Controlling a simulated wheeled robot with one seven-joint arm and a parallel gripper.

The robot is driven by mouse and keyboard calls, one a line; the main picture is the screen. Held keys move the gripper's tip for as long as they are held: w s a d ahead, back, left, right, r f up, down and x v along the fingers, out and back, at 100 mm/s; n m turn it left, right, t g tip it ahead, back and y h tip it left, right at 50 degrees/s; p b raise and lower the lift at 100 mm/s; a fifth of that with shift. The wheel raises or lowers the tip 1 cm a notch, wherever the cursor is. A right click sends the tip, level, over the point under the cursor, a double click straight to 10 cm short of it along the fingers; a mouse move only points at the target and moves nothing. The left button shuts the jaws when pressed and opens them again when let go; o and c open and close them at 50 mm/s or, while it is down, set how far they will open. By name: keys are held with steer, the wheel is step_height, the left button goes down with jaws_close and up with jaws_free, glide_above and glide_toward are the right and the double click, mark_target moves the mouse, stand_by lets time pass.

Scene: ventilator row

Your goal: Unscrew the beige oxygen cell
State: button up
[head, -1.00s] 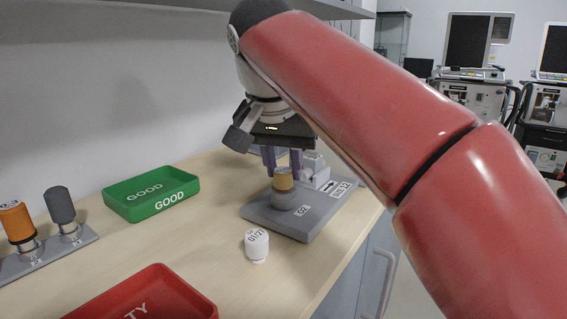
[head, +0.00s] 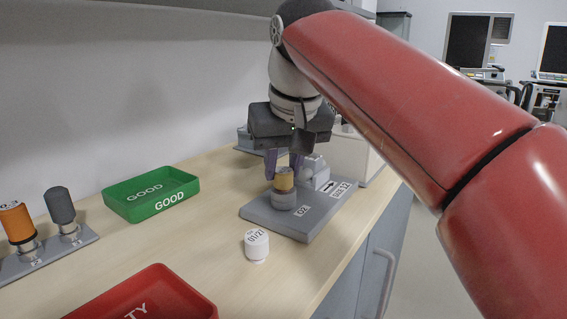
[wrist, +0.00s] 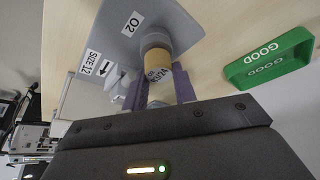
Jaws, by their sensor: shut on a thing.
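The beige oxygen cell (head: 284,180) stands upright in a round grey socket (head: 284,200) on the grey plate marked O2 (head: 318,218). My gripper (head: 283,170) comes down from above, its purple fingers on either side of the cell, and is shut on it. In the wrist view, the cell (wrist: 157,65) shows printing on its side and sits between the two fingertips (wrist: 159,86), with the socket (wrist: 155,42) beyond it. Part of the cell's upper end is hidden by the gripper body.
A white cell marked 01/27 (head: 256,244) stands on the table in front of the plate. A green GOOD tray (head: 150,206) and a red tray (head: 190,290) lie left. Orange (head: 16,222) and grey (head: 60,205) cells stand on a rack. A grey-white block (head: 314,172) is close behind the socket.

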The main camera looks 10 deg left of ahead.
steer(key=n+g+y, duration=0.1)
steer(key=n, duration=0.3)
stand_by(0.3)
steer(key=shift+w+n+g, duration=0.1)
steer(key=shift+n+g, duration=0.3)
steer(key=shift+n, duration=0.5)
steer(key=n, duration=0.2)
steer(key=n+g+y, duration=0.1)
steer(key=n, duration=0.1)
steer(key=shift+n+g, duration=0.3)
steer(key=o, duration=0.8)
